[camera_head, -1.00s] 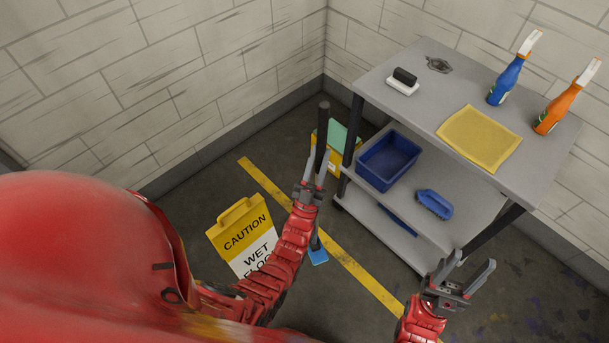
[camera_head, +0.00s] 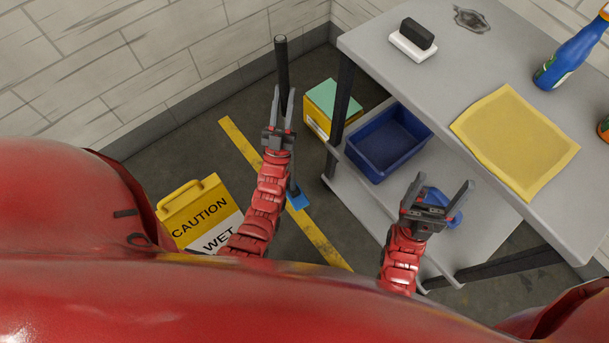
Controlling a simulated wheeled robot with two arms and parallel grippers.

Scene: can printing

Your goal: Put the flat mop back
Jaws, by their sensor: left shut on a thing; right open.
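The flat mop (camera_head: 281,60) has a dark upright handle and a small blue head (camera_head: 299,200) low near the floor, beside the yellow floor line. My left gripper (camera_head: 283,100) is shut on the mop's handle below its top end. The mop stands nearly upright, left of the cart. The middle of the handle is hidden behind my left gripper and arm. I cannot tell whether the head touches the floor. My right gripper (camera_head: 440,195) is open and empty, in front of the cart's shelves.
A grey cart (camera_head: 400,88) stands at the right with a brush, a yellow cloth (camera_head: 515,140) and spray bottles on top. A blue bin (camera_head: 388,143) sits on its shelf. A yellow-and-green box (camera_head: 330,105) is behind the mop. A caution sign (camera_head: 200,213) stands at the left.

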